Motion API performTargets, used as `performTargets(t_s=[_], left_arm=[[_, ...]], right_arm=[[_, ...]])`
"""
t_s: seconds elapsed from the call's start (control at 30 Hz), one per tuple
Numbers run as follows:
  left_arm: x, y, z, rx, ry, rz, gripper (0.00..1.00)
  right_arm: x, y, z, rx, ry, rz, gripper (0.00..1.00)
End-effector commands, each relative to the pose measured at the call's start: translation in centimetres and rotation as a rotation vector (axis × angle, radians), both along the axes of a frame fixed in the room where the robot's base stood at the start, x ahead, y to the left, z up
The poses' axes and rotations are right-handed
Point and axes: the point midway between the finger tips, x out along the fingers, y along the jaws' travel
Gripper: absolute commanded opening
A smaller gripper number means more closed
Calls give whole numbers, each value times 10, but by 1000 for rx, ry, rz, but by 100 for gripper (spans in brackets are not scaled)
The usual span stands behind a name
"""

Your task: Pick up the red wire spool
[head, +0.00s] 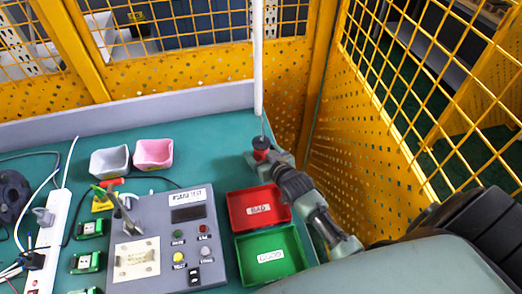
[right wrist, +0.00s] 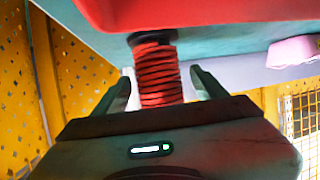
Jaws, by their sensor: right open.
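The red wire spool (head: 261,153) stands at the back right of the green table, with a black top and a thin rod rising above it. In the right wrist view the spool (right wrist: 160,75) shows its coiled red wire and a black end. My right gripper (right wrist: 161,82) is open, with one finger on each side of the spool and a visible gap to each. In the head view my right arm reaches in from the lower right, and its gripper (head: 268,162) partly hides the spool's base. My left gripper is not in view.
A red BAD tray (head: 237,226) and a green GOOD tray (head: 302,262) lie left of my right arm. A grey test box (head: 205,262) stands further left, with grey (head: 108,162) and pink (head: 154,152) bins behind. Yellow mesh fencing (head: 370,150) closes the right side.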

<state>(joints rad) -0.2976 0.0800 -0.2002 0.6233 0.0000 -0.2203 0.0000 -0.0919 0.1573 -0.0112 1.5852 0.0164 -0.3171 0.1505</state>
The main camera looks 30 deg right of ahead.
Motion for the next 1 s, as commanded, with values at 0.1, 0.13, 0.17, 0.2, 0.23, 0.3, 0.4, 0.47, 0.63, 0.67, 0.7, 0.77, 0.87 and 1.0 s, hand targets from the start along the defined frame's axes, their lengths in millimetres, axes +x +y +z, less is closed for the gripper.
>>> performTargets(t_s=[0.1,0.13,0.17,0.2,0.23,0.3,0.4,0.47,0.63,0.67,0.7,0.77,0.87,1.0], left_arm=[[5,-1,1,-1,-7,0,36],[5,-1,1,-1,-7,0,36],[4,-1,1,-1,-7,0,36],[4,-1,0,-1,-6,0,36],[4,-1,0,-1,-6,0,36],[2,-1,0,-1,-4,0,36],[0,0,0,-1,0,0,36],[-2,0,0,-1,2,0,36],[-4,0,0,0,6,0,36],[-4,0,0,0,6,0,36],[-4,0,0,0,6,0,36],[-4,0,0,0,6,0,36],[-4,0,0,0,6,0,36],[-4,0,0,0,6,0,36]], right_arm=[[3,0,-1,0,0,1,72],[3,0,-2,0,-1,1,72],[3,0,-2,0,-1,1,72],[3,0,-2,0,-1,1,72],[3,0,-1,0,-1,1,72],[3,0,-1,0,-1,0,61],[3,0,-1,0,0,0,33],[3,0,-2,0,0,0,16],[3,0,0,0,-4,1,0],[3,0,0,0,-4,1,0],[3,0,0,0,-4,1,0],[4,0,0,0,-3,1,0],[4,0,2,0,-4,1,0],[4,0,14,0,-6,0,0]])
